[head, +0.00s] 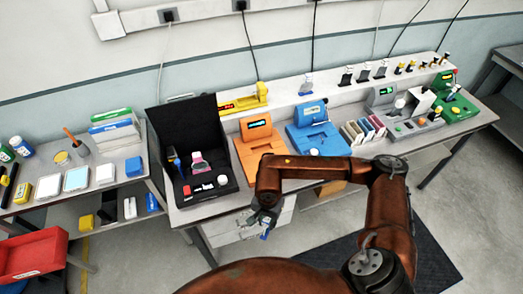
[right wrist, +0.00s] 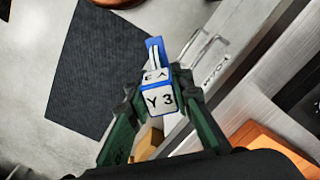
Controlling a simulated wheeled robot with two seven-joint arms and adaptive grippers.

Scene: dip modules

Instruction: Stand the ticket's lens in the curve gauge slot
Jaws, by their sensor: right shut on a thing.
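My right gripper (head: 264,224) hangs in front of the workbench, over the floor side of its front edge. It is shut on a small blue and white lettered piece (right wrist: 158,98), marked "Y 3" on its near face. The piece sits between the two fingers (right wrist: 155,112) in the right wrist view. Its blue end also shows below the fingers in the head view (head: 264,236). I cannot tell which bench device is the curve gauge, and its slot is too small to see. No ticket can be made out. My left gripper is out of view.
The bench holds an open black case (head: 217,188), an orange device (head: 257,140), a blue device (head: 316,138), a grey device (head: 409,124) and a green device (head: 456,107). Several small cards (head: 362,130) stand between. A red bin (head: 32,255) is at left.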

